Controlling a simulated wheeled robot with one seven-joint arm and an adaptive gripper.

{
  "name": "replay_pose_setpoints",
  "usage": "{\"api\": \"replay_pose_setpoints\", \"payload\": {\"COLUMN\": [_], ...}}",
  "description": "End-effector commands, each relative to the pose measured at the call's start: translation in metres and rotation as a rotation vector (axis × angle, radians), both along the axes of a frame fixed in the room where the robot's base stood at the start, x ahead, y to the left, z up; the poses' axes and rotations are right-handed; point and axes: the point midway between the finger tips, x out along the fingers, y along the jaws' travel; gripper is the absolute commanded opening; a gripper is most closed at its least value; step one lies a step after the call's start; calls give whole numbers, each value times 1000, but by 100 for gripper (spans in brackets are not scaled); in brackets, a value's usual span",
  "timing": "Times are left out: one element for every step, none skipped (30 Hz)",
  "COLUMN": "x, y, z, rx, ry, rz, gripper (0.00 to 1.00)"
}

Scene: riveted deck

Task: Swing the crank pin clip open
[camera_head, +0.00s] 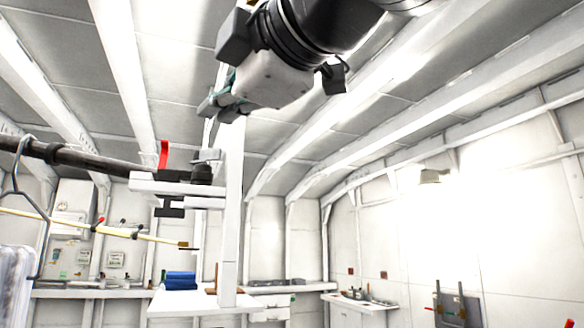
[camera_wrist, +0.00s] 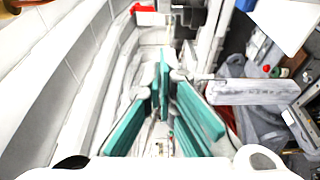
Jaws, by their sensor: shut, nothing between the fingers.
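The crank assembly shows in the head view as a dark shaft (camera_head: 90,158) entering from the left, white plates (camera_head: 160,187) and a dark pin block (camera_head: 203,172). A small red upright tab (camera_head: 164,154), which looks like the clip, stands by the shaft's end. It also seems to show as a red piece (camera_wrist: 145,17) at the top of the wrist view. My gripper (camera_head: 222,107) is above and right of the tab in the picture, apart from it. Its teal-padded fingers (camera_wrist: 164,65) are shut and empty. The clip's hinge cannot be made out.
A white post (camera_head: 232,215) rises beside the crank and passes behind my gripper. A thin yellowish rod (camera_head: 110,230) and a grey wire hook (camera_head: 30,200) are at left. A blue stack (camera_head: 181,280) lies on a white shelf below. The right side looks open.

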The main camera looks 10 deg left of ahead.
Motion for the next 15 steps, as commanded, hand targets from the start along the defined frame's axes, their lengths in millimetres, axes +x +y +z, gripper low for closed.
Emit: {"api": "replay_pose_setpoints", "payload": {"x": [1,2,3,5,7,11,15,18,23,27,31,36,41,45,50], "y": [5,7,9,11,13,17,20,24,30,34,38,44,48,53,58], "z": [-1,-1,-1,-1,0,0,0,0,0,0,0,0,0,0,0], "rx": [0,-1,-1,-1,-1,-2,-1,-1,-2,-2,-3,-1,-1,-2,-3], "ry": [1,2,2,2,3,3,3,3,3,3,4,3,3,3,3], "rz": [6,8,8,8,7,7,7,6,6,6,6,6,6,6,6], "gripper": [0,0,0,0,0,0,0,0,0,0,0,0,0,0,0]}}
